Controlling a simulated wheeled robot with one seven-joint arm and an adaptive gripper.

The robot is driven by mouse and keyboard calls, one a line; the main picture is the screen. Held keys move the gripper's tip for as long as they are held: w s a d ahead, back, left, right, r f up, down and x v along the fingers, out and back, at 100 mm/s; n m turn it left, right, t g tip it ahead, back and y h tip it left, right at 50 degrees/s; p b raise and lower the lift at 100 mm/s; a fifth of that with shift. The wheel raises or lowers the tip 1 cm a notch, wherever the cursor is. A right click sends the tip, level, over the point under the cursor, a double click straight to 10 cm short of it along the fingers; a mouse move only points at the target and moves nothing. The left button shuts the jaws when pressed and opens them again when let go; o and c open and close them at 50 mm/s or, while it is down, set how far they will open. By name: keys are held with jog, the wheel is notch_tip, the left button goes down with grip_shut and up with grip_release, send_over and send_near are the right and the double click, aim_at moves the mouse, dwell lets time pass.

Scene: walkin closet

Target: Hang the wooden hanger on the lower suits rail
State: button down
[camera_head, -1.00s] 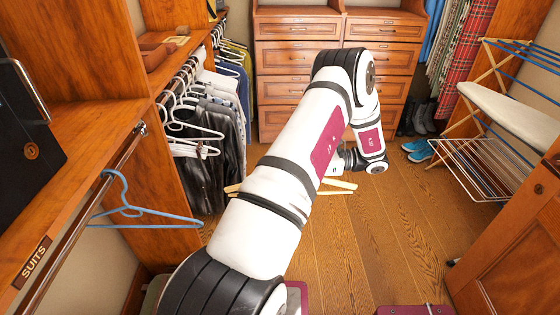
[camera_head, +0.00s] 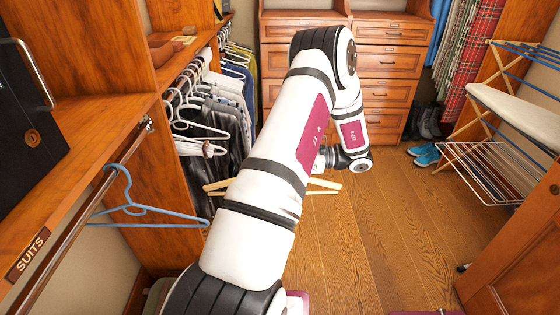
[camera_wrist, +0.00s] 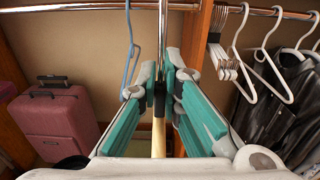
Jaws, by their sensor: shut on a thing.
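The wooden hanger (camera_head: 325,186) is light in colour. In the head view only its ends show on both sides of my arm, which hides its middle. In the wrist view my gripper (camera_wrist: 160,85), with teal-sided fingers, is shut on the wooden hanger (camera_wrist: 158,136), and its metal hook (camera_wrist: 162,35) points up. The suits rail (camera_head: 85,198) runs along the left under a shelf with a SUITS label (camera_head: 28,255). In the wrist view a rail (camera_wrist: 90,8) crosses the top; whether the hook touches it I cannot tell.
A blue hanger (camera_head: 125,208) hangs on the suits rail, close left of the wooden hanger's hook in the wrist view. White hangers (camera_head: 195,125) and dark clothes hang beyond a wooden partition (camera_head: 175,190). A pink suitcase (camera_wrist: 55,125) stands below. The floor (camera_head: 385,230) at right is mostly clear.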

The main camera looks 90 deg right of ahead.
jog(key=shift+w+a+b, duration=0.2)
jog(key=shift+w+b, duration=0.45)
jog(key=shift+w, duration=1.5)
jog(key=shift+w+a+b, duration=0.15)
jog(key=shift+w+b, duration=0.5)
jog(key=shift+w, duration=1.5)
jog(key=shift+w+a+b, duration=0.2)
jog(key=shift+w+b, duration=0.45)
jog(key=shift+w, duration=1.5)
jog(key=w+a+f+b, duration=0.1)
jog(key=w+b, duration=0.2)
jog(key=w, duration=0.9)
jog(key=w+a+f+b, duration=0.1)
jog(key=w+b, duration=0.3)
jog(key=w, duration=0.8)
jog(key=shift+w+f, duration=0.4)
jog(key=shift+f, duration=0.1)
jog(key=c, duration=1.7)
grip_release()
jog(key=shift+s, duration=0.1)
